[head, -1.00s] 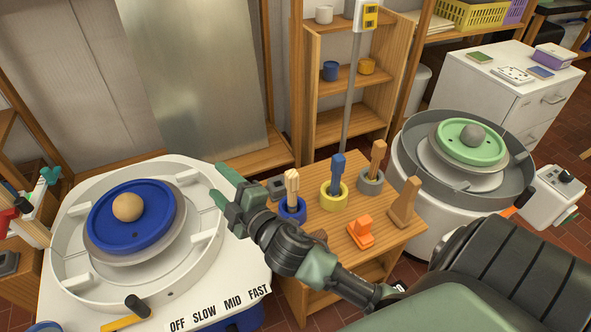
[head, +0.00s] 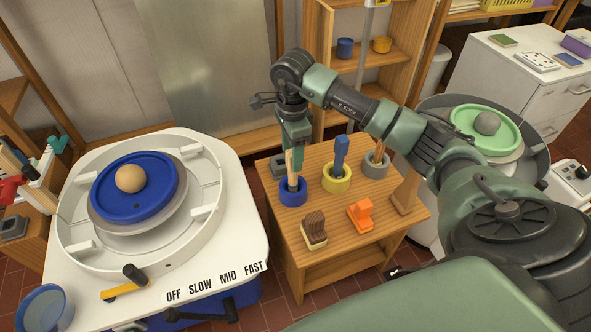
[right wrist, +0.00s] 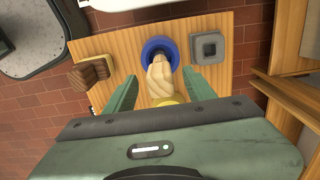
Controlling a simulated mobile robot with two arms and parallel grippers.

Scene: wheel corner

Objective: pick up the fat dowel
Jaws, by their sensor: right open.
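A pale wooden dowel with a lumpy, stepped top (right wrist: 160,78) stands in a blue ring holder (head: 292,197) on the small wooden table. My right gripper (head: 294,160) points down over this holder in the head view and partly hides the dowel. In the right wrist view its two green fingers (right wrist: 160,90) are open, one on each side of the dowel, with gaps between. A browner wooden stick (head: 378,150) stands in a grey ring holder (head: 374,168). My left gripper is out of view.
A blue tool (head: 341,154) stands in a yellow ring (head: 336,182) close to the right. A brown brush-like block (head: 314,228), an orange piece (head: 361,215) and a wooden wedge (head: 405,194) share the table. A white pottery wheel (head: 229,241) stands left.

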